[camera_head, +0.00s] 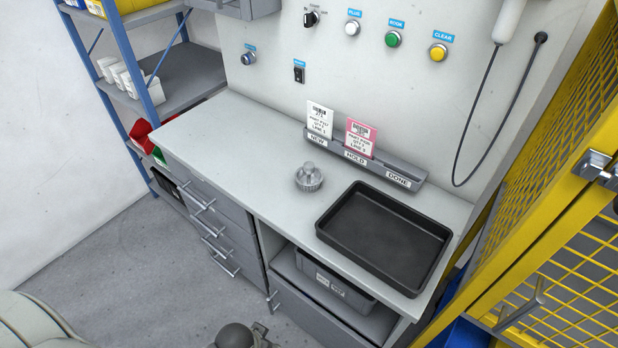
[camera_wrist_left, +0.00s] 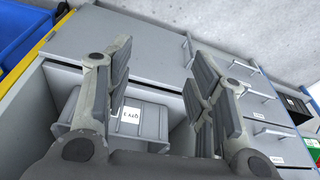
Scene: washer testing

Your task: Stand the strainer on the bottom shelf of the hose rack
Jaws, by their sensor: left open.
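A small light-grey round part with a ridged rim and a knob on top, which looks like the strainer (camera_head: 309,178), stands on the worktop left of the black tray. The blue-framed rack (camera_head: 118,62) at the left, which I take for the hose rack, holds red and green items low down; its bottom shelf is largely hidden behind the drawer unit. My left gripper (camera_wrist_left: 163,58) is open and empty, in front of the lower cabinet and away from the strainer. My right gripper is not in view.
A black tray (camera_head: 384,237) covers the worktop's right part. A card holder (camera_head: 370,165) stands behind it. A grey bin (camera_head: 335,283) sits in the open cabinet bay. White containers (camera_head: 121,77) stand on the rack's middle shelf. A yellow mesh fence (camera_head: 560,200) bounds the right. The worktop's left half is clear.

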